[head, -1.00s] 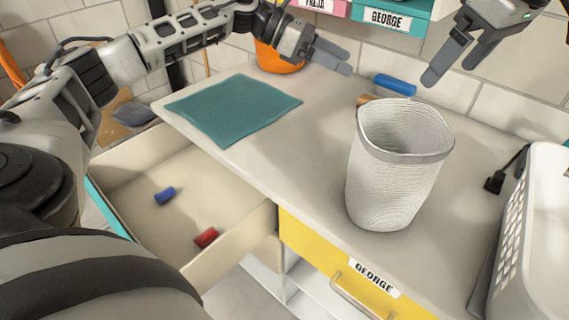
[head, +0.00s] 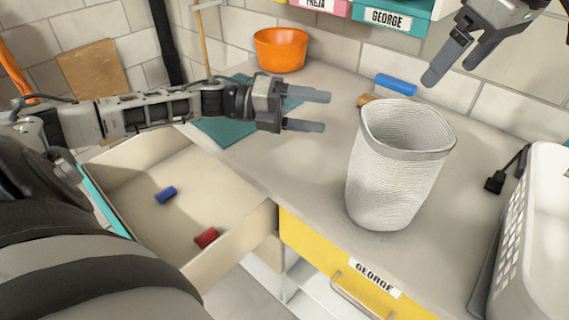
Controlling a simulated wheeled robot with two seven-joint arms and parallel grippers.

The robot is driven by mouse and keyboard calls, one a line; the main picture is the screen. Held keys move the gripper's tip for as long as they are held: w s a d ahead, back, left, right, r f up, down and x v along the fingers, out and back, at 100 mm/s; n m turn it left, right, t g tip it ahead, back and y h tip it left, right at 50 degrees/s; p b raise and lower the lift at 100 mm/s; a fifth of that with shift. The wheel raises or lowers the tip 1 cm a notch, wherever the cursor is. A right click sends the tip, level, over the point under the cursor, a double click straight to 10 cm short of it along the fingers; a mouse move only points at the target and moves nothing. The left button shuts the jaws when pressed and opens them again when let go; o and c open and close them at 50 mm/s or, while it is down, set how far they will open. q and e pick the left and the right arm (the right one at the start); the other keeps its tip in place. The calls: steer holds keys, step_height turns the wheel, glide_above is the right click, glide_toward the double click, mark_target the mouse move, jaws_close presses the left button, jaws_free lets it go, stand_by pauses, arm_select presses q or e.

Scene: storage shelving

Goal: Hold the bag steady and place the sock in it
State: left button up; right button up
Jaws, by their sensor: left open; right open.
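The bag (head: 395,180) is a white woven, open-topped container standing upright on the counter, with a grey rim. The visible part of its inside looks empty; its bottom is hidden. My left gripper (head: 326,111) is open and empty, to the left of the bag near rim height in the picture, with its fingers pointing towards it and a gap between. My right gripper (head: 449,71) is open and empty, above and behind the bag's rim in the picture. I cannot make out a sock.
A teal cloth (head: 225,130) lies on the counter (head: 300,165), partly behind my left arm. An open drawer (head: 145,195) holds a blue roll (head: 165,195) and a red roll (head: 206,237). An orange bowl (head: 281,50), a blue brush-like item (head: 396,84) and a white basket (head: 540,230) stand around.

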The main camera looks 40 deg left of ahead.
arm_select(q)
steer(key=s+d+f+m+t+y, duration=0.1)
steer(key=s+f+m, duration=0.5)
steer(key=m, duration=1.1)
steer(key=s+d+f+m+t+y, duration=0.2)
steer(key=s+f+m, duration=0.5)
steer(key=m, duration=1.1)
steer(key=shift+s+d+t+y, duration=0.3)
steer(key=shift+s+d+t, duration=0.3)
steer(key=shift+d, duration=0.65)
